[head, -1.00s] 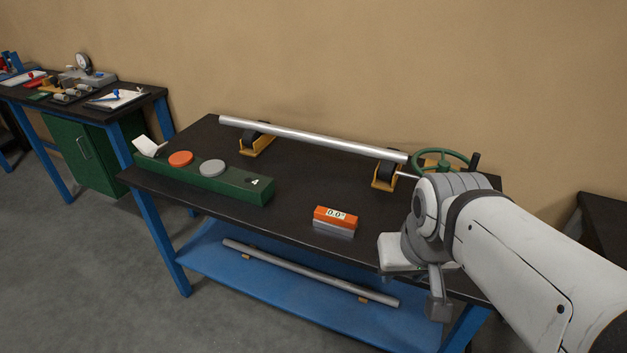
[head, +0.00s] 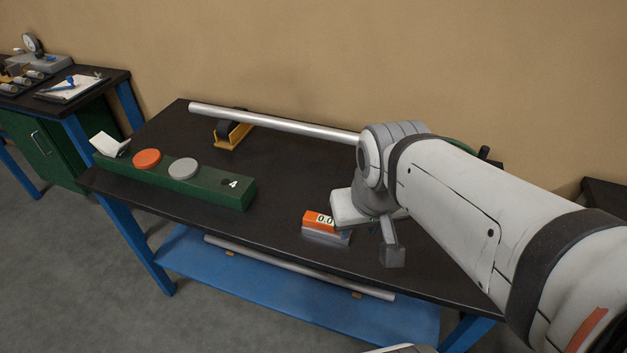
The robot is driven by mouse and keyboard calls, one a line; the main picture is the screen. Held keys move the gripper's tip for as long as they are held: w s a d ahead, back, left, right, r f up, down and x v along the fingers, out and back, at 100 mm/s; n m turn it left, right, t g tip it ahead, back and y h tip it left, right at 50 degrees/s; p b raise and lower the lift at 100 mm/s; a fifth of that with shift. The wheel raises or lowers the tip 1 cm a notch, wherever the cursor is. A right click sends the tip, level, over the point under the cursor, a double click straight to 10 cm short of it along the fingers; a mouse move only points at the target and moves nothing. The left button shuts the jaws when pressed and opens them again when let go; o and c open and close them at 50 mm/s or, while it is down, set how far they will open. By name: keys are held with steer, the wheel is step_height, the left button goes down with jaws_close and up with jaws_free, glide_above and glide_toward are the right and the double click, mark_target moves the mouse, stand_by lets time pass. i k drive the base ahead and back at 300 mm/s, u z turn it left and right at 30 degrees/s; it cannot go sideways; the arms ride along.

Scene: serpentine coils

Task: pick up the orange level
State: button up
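The orange level (head: 311,222) has a silver-grey base and a pale display showing 0.0. It stands on the dark bench top (head: 280,190) near the front edge. My gripper (head: 391,254) is just to the right of the level in the head view, and its white body covers part of the level's upper right end. Only one grey finger shows clearly; the other side is hidden, so I cannot tell how far it is open. I see nothing held in it.
A green box with buttons (head: 215,188) stands left of the level. A long metal bar (head: 270,122) lies behind on a yellow-based support (head: 232,136); my arm hides its right end. A handwheel shows partly behind my arm. Bench top between box and level is clear.

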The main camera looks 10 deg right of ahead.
mark_target(319, 225)
steer(key=z, duration=2.05)
steer(key=k, duration=1.2)
steer(key=u, duration=1.5)
steer(key=i, duration=1)
steer(key=u, duration=0.05)
